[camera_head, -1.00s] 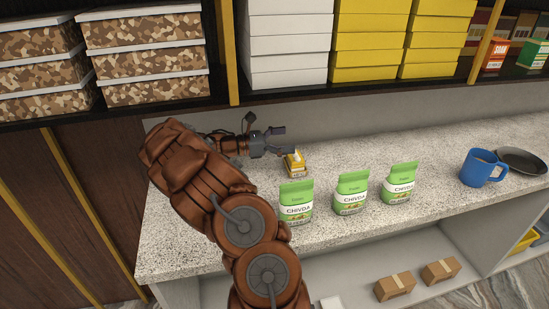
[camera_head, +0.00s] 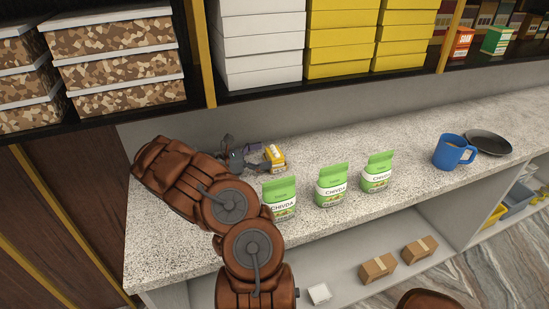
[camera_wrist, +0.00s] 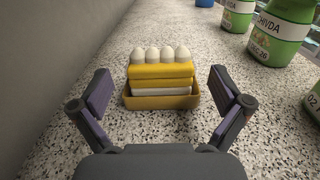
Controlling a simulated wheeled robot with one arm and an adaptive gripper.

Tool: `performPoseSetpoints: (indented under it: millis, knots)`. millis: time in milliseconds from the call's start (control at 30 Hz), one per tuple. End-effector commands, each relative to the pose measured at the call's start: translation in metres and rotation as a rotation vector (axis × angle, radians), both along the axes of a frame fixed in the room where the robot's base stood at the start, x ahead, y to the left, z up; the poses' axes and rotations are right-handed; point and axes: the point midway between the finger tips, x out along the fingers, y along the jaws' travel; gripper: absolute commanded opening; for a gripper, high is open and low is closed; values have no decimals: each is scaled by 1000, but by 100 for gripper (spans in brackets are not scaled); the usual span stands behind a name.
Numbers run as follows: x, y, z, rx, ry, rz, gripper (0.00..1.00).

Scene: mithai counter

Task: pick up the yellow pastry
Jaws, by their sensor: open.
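The yellow pastry (camera_wrist: 160,71) appears in the wrist view as yellow slabs with a pale layer, in a small ochre tray (camera_wrist: 161,102). A row of white rounded pieces (camera_wrist: 160,54) sits at its far side. In the head view the tray and pastry (camera_head: 275,153) are small, on the speckled counter near the wall. My gripper (camera_wrist: 160,88) is open and empty, low over the counter. In the wrist view its fingers stand apart to the left and right, with the tray ahead and between them. In the head view the gripper is partly hidden behind my arm.
Green chivda packs (camera_head: 331,187) stand in a row nearer the counter's front edge, to the right. A blue mug (camera_head: 449,153) and dark plate (camera_head: 490,143) are farther right. A wall runs behind, and a shelf of boxes (camera_head: 258,50) hangs above.

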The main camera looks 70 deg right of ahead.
Motion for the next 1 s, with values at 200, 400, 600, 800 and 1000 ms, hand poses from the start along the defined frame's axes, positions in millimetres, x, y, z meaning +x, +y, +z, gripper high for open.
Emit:
performPoseSetpoints:
  millis: [200, 400, 600, 800, 1000]
  knots:
    - [-8, -7, 1, 1, 1, 0, 100]
    - [-27, -22, 2, 1, 2, -4, 100]
    - [-43, -37, 2, 0, 1, -3, 100]
    - [-48, -42, 1, 0, 1, -1, 100]
    - [-48, -42, 0, 1, 1, 0, 100]
